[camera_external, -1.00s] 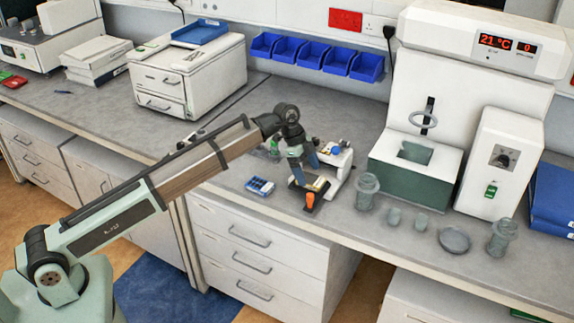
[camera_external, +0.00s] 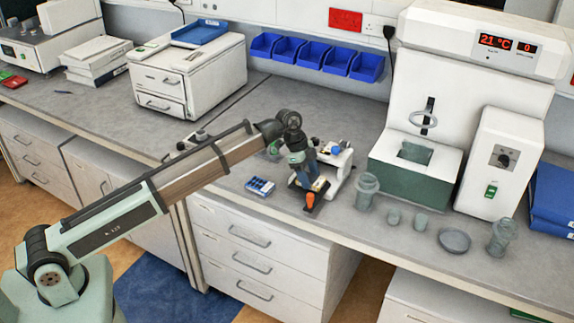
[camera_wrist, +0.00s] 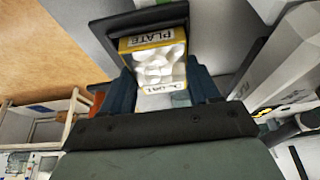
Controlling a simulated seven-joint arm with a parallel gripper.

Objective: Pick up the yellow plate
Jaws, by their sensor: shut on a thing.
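The yellow plate (camera_wrist: 153,62) shows in the wrist view as a small yellow-edged block with white round wells and a "PLATE" label. It sits between the two blue fingers of my gripper (camera_wrist: 163,88), which is shut on it. In the external view my gripper (camera_external: 311,178) points down at the black holder beside the small white instrument. The plate is mostly hidden there by the fingers. I cannot tell whether it is clear of the holder.
The black holder (camera_external: 311,209) has an orange part (camera_external: 310,199). The white instrument (camera_external: 341,165) stands close behind. A blue rack (camera_external: 260,186) lies to the left, and a grey-green jar (camera_external: 367,190) stands to the right. The drawers' counter edge is near in front.

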